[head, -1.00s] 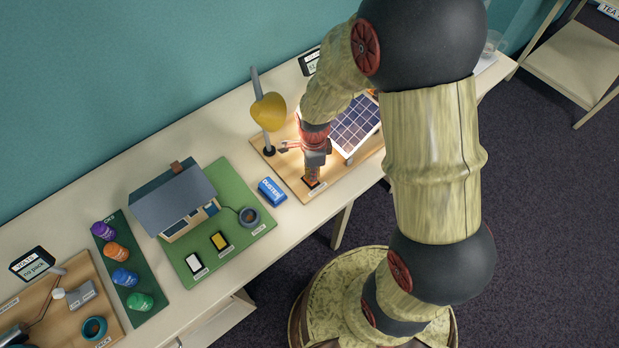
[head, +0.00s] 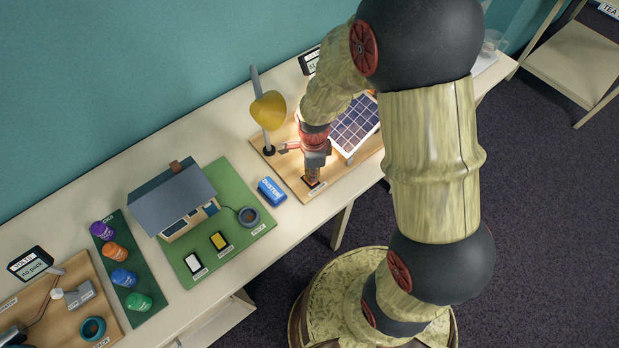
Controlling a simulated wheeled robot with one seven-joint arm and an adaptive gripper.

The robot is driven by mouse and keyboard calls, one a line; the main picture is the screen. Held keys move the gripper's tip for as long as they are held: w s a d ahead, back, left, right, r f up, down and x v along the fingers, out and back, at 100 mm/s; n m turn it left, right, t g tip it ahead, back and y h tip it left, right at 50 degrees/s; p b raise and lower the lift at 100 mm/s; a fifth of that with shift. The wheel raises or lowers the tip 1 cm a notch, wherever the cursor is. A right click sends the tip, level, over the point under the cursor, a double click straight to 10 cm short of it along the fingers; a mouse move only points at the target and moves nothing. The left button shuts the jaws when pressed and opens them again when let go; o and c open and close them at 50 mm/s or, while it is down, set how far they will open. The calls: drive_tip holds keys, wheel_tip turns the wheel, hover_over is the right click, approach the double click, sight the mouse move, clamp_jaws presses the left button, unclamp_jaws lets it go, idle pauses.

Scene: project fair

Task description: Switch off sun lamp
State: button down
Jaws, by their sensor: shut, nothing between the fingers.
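The sun lamp (head: 268,110) has a yellow shade on a grey post and stands at the back left of a wooden board (head: 290,181). Warm light falls on the board beneath and beside it. A solar panel (head: 355,124) stands on the same board to the right, partly behind my arm. My gripper (head: 312,181) points down, shut and empty, at a small dark switch (head: 313,183) with an orange edge near the board's front. The fingertips are at or just over the switch; I cannot tell whether they touch it. They hide part of it.
A model house (head: 177,203) on a green base (head: 247,239), several coloured pots and another wooden board (head: 72,311) are further left. A display (head: 309,61) stands behind. Bare table lies along the back.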

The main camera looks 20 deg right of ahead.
drive_tip(key=shift+f+b, duration=0.45)
drive_tip(key=shift+f, duration=0.3)
idle(0.3)
drive_tip(key=shift+r+p, duration=2.75)
drive_tip(key=shift+r, duration=0.85)
